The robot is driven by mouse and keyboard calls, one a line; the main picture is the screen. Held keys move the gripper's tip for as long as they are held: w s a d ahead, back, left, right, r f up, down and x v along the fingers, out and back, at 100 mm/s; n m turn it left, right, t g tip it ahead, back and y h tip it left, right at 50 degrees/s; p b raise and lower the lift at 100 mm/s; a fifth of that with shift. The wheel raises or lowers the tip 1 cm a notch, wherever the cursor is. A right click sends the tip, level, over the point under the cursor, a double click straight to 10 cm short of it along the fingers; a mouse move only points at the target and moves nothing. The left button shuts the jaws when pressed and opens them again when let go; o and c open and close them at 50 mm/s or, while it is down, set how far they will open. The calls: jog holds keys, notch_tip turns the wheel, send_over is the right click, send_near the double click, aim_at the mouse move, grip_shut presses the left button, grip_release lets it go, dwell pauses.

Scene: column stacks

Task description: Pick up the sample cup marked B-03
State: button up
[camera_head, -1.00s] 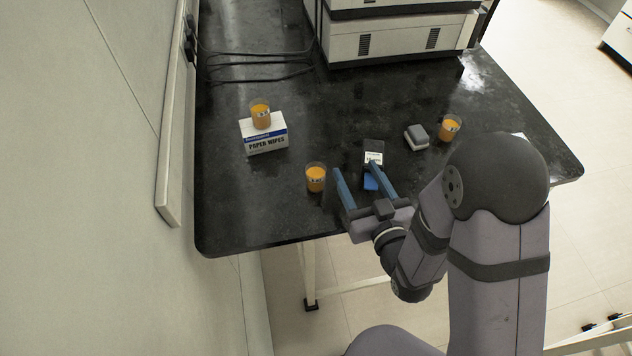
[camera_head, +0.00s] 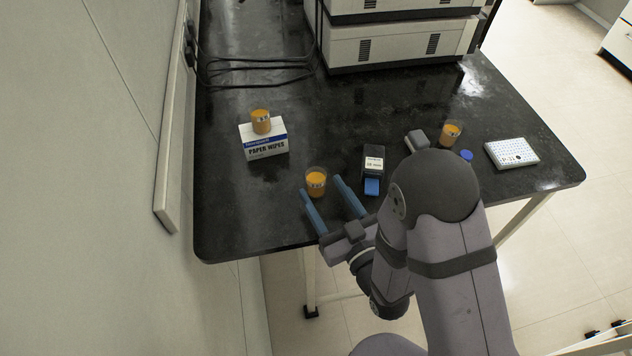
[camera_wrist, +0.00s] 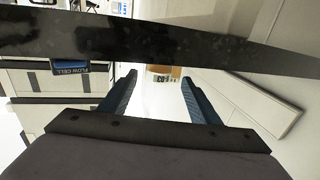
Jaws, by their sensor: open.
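Three clear cups with orange contents stand in the head view. One cup (camera_head: 316,185) stands near the table's front edge. Another cup (camera_head: 261,122) sits on the paper wipes box, and a third cup (camera_head: 449,135) stands at the right. Their marks are too small to read, so I cannot tell which is B-03. My gripper (camera_head: 319,187) is open and empty, its blue fingers pointing toward the front cup, which appears between the fingertips in the picture. I cannot tell its depth from the cup. In the wrist view, an orange patch (camera_wrist: 162,71) shows between the fingertips.
A paper wipes box (camera_head: 264,145) is at the left. A dark box with a white label (camera_head: 373,165) stands right of the front cup. A white tray (camera_head: 511,152) and a blue cap (camera_head: 466,155) lie at the right. The black table (camera_head: 230,215) is clear at front left.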

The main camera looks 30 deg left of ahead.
aim_at(320, 183)
jog(key=p+x, duration=0.1)
jog(key=x, duration=0.2)
jog(key=shift+w+a+r, duration=0.1)
jog(key=shift+w+r, duration=0.1)
jog(key=shift+w, duration=0.1)
jog(key=shift+x, duration=0.8)
jog(key=shift+f, duration=0.15)
jog(key=c, duration=1.2)
